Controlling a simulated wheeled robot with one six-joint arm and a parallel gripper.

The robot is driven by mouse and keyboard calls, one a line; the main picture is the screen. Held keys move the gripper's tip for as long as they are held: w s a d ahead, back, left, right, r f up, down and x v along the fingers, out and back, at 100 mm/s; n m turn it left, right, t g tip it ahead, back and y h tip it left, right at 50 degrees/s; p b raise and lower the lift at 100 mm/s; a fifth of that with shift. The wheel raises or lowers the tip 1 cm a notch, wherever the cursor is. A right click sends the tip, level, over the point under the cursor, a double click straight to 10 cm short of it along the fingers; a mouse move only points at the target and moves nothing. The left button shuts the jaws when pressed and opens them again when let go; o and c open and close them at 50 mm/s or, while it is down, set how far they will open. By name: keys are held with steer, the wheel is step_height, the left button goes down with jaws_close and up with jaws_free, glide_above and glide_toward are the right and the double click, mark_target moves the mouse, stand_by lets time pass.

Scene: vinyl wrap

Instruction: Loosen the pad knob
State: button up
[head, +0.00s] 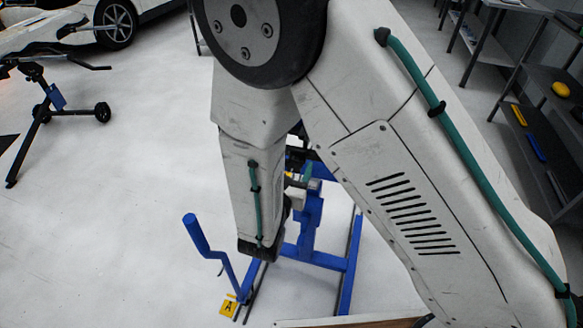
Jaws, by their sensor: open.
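My arm fills the middle and right of the head view, and its lower white link ends in a dark joint in front of a blue stand (309,225). I cannot make out my gripper; it seems hidden behind my arm. Small grey, green and yellowish parts show at the upper part of the stand, between my arm links, too small and covered to name. I cannot make out the pad knob among them.
A dark wheeled stand (45,115) and a car wheel (117,24) are at the upper left. Shelves (545,130) line the right.

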steer(key=c, duration=1)
steer(key=shift+n, duration=1.6)
steer(key=o, duration=1)
steer(key=v, duration=0.7)
steer(key=shift+s+a, duration=0.2)
steer(key=shift+s, duration=0.15)
